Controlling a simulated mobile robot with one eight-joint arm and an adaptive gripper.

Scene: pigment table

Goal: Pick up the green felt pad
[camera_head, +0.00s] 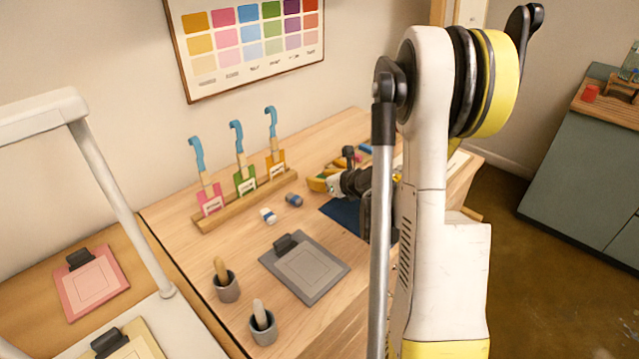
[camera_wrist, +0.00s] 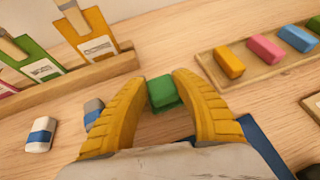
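The green felt pad (camera_wrist: 163,92) is a small block on the wooden table, seen in the wrist view just beyond and between my fingertips. My gripper (camera_wrist: 160,85) is open, with one yellow finger to each side of the pad. Small gaps seem to show beside the pad; I cannot tell whether either finger touches it. In the head view my gripper (camera_head: 335,186) is low over the table, beside the wooden tray, and I cannot make out the pad there.
A wooden tray (camera_wrist: 205,62) with orange, pink and blue blocks lies to the right. A rack (camera_wrist: 95,82) of coloured tags stands to the left. A dark blue mat (camera_head: 342,212) lies by my gripper, with a grey clipboard (camera_head: 325,284) closer.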

